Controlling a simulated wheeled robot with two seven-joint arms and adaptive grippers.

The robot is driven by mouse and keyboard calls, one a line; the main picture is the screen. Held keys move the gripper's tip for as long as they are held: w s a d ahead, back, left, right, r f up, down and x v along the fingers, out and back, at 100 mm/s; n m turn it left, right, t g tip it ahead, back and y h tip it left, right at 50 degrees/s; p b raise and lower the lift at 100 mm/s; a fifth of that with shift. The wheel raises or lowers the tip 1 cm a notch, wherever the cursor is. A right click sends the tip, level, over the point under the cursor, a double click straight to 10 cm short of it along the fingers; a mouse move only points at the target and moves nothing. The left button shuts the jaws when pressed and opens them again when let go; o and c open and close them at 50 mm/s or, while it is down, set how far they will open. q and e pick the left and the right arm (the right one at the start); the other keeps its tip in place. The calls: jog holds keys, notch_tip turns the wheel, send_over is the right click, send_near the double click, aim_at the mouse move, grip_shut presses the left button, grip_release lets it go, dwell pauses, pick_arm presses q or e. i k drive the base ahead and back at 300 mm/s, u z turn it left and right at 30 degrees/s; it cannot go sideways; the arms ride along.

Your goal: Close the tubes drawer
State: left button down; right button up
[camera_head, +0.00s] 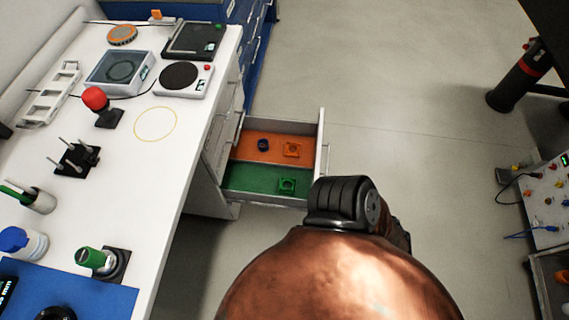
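An open drawer (321,135) sticks out to the right from the cabinet under the white bench. Its floor has an orange section at the back and a green section in front. A dark blue round piece and an orange square piece lie in the orange section; a green square piece lies in the green one. The drawer has a handle on its outer front face. One of my copper arms rises from the bottom middle, its black joint close to the drawer's near front corner in the picture. Contact cannot be told. Neither gripper's fingers show.
The white bench (190,125) holds a red-knobbed device (97,101), a black-plated scale (183,78), a black pronged stand (76,160) and a green-capped item (92,258). Floor right of the drawer is clear. An instrument panel (545,200) stands at the far right.

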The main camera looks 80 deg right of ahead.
aim_at(251, 176)
jog(key=u, duration=0.15)
jog(key=k, duration=1.05)
jog(key=z, duration=2.6)
jog(key=k, duration=1.3)
jog(key=u, duration=0.1)
jog(key=i, duration=0.6)
jog(key=u, duration=0.85)
jog(key=i, duration=0.95)
jog(key=z, duration=0.25)
